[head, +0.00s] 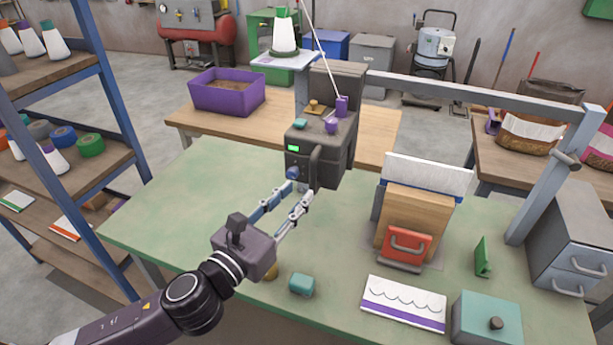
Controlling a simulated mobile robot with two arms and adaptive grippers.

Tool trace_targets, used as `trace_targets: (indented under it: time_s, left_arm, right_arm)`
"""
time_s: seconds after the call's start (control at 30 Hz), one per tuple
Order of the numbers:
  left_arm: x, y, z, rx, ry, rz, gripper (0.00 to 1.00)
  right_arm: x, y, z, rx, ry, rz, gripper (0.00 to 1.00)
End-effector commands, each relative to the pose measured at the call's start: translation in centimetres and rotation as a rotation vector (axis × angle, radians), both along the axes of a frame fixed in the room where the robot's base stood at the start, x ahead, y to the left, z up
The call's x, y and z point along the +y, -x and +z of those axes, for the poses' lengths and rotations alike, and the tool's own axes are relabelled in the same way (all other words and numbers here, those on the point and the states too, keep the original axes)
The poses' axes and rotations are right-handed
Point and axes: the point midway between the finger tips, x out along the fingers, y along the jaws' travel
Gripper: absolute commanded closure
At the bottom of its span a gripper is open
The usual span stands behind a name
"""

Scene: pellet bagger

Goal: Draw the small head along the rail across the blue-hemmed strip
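The small head (335,145) is a dark grey machine with a green display and a upright handle (314,165) on its front. It sits at the left end of the grey rail (470,92). The white strip with a blue hem (428,172) stands upright at a wooden block (412,215) to the right of the head, below the rail. My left gripper (298,190) reaches up to the front of the head, just below and left of the handle. Its two fingers are apart with a gap between them; contact with the handle cannot be made out. My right gripper is out of view.
A red clamp with a handle (405,248) is on the block's front. A rail post (555,185) stands right.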

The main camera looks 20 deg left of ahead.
Motion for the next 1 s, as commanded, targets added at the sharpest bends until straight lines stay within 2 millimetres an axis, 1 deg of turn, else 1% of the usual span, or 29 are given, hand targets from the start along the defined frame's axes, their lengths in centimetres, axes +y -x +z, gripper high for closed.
trace_targets:
  time_s: [0.1,0.3,0.5,0.63,0.87,0.9,1.0]
  left_arm:
    - [-0.2,-1.4,0.4,-0.004,0.002,0.003,0.72]
    - [-1.0,-4.4,0.5,-0.005,0.002,0.001,0.72]
    - [-1.5,-6.6,0.3,-0.004,0.000,0.000,0.72]
    - [-1.7,-7.2,0.2,-0.004,0.001,-0.001,0.72]
    - [-1.7,-7.2,0.1,-0.003,0.000,-0.002,0.72]
    - [-1.7,-7.2,0.1,-0.003,0.000,-0.002,0.74]
    - [-1.7,-7.2,0.1,-0.004,0.000,-0.002,0.85]
  right_arm:
    - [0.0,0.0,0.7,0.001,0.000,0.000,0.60]
    - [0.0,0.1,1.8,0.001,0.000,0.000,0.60]
    - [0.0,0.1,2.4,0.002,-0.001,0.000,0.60]
    - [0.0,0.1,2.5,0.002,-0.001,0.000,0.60]
    - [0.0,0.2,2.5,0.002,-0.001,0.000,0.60]
    - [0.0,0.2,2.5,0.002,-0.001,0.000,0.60]
    - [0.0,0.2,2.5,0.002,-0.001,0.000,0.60]
